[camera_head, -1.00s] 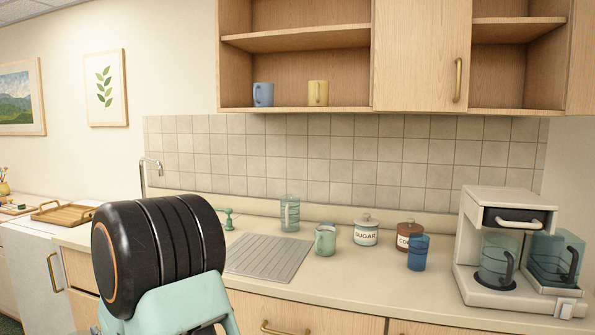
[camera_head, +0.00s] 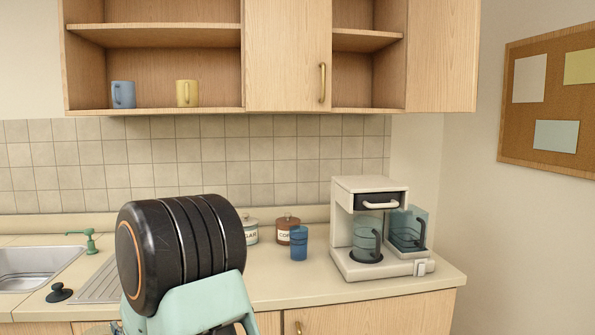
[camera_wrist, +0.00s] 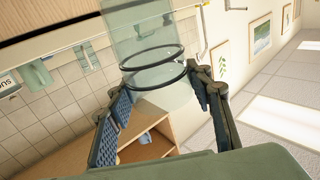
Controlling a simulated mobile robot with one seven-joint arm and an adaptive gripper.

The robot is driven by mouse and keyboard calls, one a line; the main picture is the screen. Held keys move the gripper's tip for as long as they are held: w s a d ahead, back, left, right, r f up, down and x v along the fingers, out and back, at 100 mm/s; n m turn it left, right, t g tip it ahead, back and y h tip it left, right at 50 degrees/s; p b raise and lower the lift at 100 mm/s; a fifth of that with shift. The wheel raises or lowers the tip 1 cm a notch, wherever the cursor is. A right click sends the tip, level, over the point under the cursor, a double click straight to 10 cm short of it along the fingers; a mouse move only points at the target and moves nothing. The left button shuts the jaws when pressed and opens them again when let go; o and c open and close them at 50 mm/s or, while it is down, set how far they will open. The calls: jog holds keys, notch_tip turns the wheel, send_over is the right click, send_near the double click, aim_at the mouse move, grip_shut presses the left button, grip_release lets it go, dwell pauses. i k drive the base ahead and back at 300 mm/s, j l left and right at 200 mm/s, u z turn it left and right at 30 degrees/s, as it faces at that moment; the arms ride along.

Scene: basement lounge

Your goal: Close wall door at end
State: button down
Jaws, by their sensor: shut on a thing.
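A wooden wall cupboard door (camera_head: 287,55) with a brass handle (camera_head: 322,82) covers the middle of the upper cupboard in the head view. The bay left of it and the bay right of it (camera_head: 368,75) show open shelves. A plain wooden panel (camera_head: 440,55) stands at the right end; I cannot tell if it is a door or a fixed panel. In the wrist view, turned upside down, my gripper (camera_wrist: 165,100) is shut on a clear greenish glass container (camera_wrist: 140,35) with dark rings. The gripper is not visible in the head view.
A blue mug (camera_head: 123,94) and yellow mug (camera_head: 187,93) stand in the open left bay. The counter holds a coffee jar (camera_head: 286,230), a blue cup (camera_head: 299,243) and a coffee machine (camera_head: 352,265). A sink (camera_head: 35,268) is at left, a corkboard (camera_head: 553,95) at right.

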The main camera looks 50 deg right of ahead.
aim_at(443, 64)
jog(key=z, duration=1.1)
